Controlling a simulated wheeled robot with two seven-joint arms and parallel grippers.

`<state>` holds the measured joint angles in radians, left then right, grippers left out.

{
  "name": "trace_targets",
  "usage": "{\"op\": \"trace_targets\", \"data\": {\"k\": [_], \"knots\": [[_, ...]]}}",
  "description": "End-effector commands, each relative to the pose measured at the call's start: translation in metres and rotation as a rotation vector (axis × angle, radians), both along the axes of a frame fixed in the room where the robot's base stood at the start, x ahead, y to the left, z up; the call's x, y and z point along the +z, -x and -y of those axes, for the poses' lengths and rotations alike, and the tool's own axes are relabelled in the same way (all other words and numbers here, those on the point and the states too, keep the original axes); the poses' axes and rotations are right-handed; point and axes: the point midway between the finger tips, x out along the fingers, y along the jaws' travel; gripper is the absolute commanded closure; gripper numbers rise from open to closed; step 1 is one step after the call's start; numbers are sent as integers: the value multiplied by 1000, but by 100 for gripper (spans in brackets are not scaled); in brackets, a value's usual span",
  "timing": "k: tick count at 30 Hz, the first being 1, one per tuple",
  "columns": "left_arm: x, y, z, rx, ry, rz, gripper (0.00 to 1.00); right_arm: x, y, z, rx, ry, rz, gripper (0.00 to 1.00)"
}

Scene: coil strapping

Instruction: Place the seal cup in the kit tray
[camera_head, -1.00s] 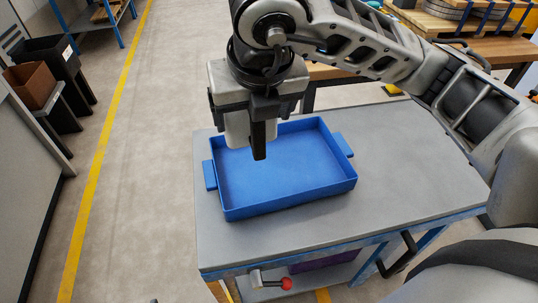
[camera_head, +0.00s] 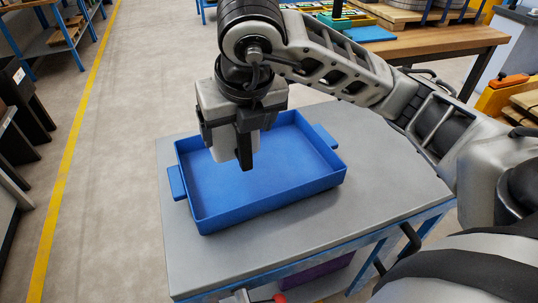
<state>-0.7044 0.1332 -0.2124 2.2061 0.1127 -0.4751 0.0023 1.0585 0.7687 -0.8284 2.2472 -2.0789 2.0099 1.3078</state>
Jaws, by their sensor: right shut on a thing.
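The blue kit tray (camera_head: 268,203) sits on a grey cart top, with a handle at each short side. My right gripper (camera_head: 228,147) reaches in from the right and points down above the tray. It is shut on a pale object, which I take to be the seal cup (camera_head: 221,150). The cup is partly hidden by the dark fingers. I cannot tell how far it is above the tray floor. The visible tray floor is bare.
The cart top (camera_head: 370,208) has free room around the tray, mostly to the right. A wooden workbench (camera_head: 440,45) stands behind. Dark bins (camera_head: 25,115) and a blue shelf rack (camera_head: 62,40) are at the left, past a yellow floor line (camera_head: 75,160).

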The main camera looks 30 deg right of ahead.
Motion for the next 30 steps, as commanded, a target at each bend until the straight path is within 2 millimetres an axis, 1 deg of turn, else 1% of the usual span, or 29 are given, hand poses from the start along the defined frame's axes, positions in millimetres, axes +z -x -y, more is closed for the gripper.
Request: {"op": "trace_targets", "data": {"k": [1, 6, 9, 12, 20, 22, 24, 27, 30], "knots": [[-3, 0, 0, -1, -1, 3, 64, -9, -4, 14, -9, 1, -3, 63], [2, -1, 1, -1, 0, 12, 64, -23, -17, 53, -10, 6, -1, 63], [2, -2, 1, -1, 0, 17, 64, -45, -21, 65, -4, 4, -3, 63], [2, -2, 1, -1, 0, 19, 64, -59, -26, 76, -2, 3, -2, 63], [1, -2, 1, -2, -1, 19, 64, -76, -31, 89, -1, 2, 2, 63], [0, -2, 1, -2, -1, 19, 64, -84, -33, 96, -2, 3, 1, 63], [2, -2, 1, -3, -1, 19, 64, -95, -32, 94, 1, 2, -1, 63], [2, -2, 1, -3, -2, 18, 64, -106, -33, 93, 1, 2, 1, 63], [1, -1, 1, -3, -1, 15, 64, -111, -33, 93, 2, 1, 4, 63]]}}
